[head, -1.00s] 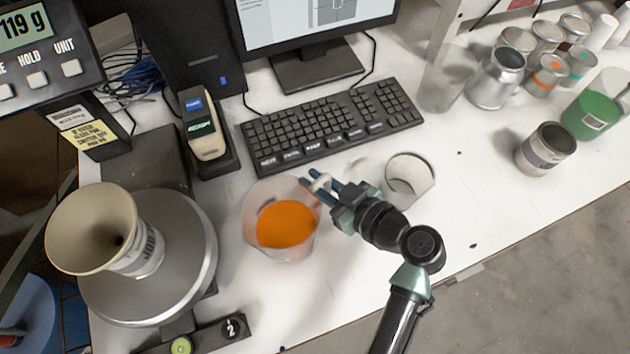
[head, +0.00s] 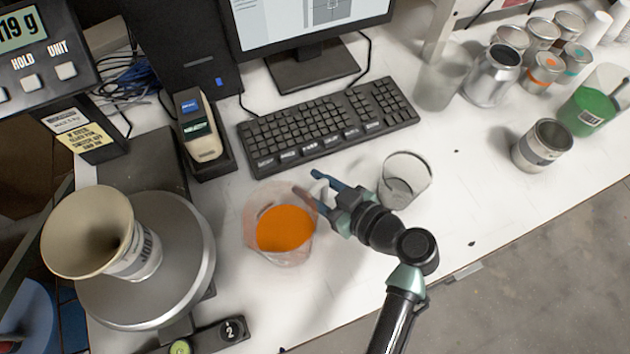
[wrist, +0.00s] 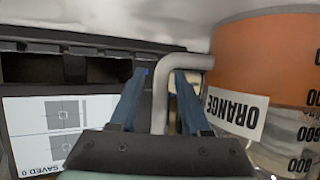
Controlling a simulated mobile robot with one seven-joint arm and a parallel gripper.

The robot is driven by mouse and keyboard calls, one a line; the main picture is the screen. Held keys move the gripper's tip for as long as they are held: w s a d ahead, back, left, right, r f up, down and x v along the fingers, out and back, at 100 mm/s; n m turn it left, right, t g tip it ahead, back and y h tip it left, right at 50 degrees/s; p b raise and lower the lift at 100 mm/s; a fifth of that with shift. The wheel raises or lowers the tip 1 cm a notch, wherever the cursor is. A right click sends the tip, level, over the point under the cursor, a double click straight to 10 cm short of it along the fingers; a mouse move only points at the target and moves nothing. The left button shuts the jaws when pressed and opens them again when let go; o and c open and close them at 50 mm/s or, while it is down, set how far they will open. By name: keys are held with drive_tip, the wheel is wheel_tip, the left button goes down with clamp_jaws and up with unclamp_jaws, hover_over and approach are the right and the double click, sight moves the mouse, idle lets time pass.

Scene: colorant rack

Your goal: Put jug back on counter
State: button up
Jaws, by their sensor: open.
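The jug (head: 283,226) is a clear beaker-like vessel with orange liquid in it. It stands upright on the white counter (head: 345,262), between the scale and my gripper. In the wrist view the jug (wrist: 262,70) fills the right side, with an "ORANGE" label and volume marks. Its grey handle (wrist: 160,95) passes between my fingers. My gripper (head: 308,184) is open at the jug's upper right; in the wrist view the fingers (wrist: 158,82) lie on either side of the handle with gaps. Part of the jug is cut off in the wrist view.
A scale (head: 180,290) with a funnel-topped container (head: 95,235) stands at the left. A keyboard (head: 325,125) lies behind the jug. A clear empty cup (head: 405,180) stands just right of my gripper. Several cans and a green-filled jug (head: 590,108) are at the right. The counter's front strip is clear.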

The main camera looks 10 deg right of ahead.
drive_tip(key=shift+r+p, duration=0.25)
drive_tip(key=shift+p, duration=0.05)
drive_tip(key=b+v, duration=0.2)
drive_tip(key=v, duration=1)
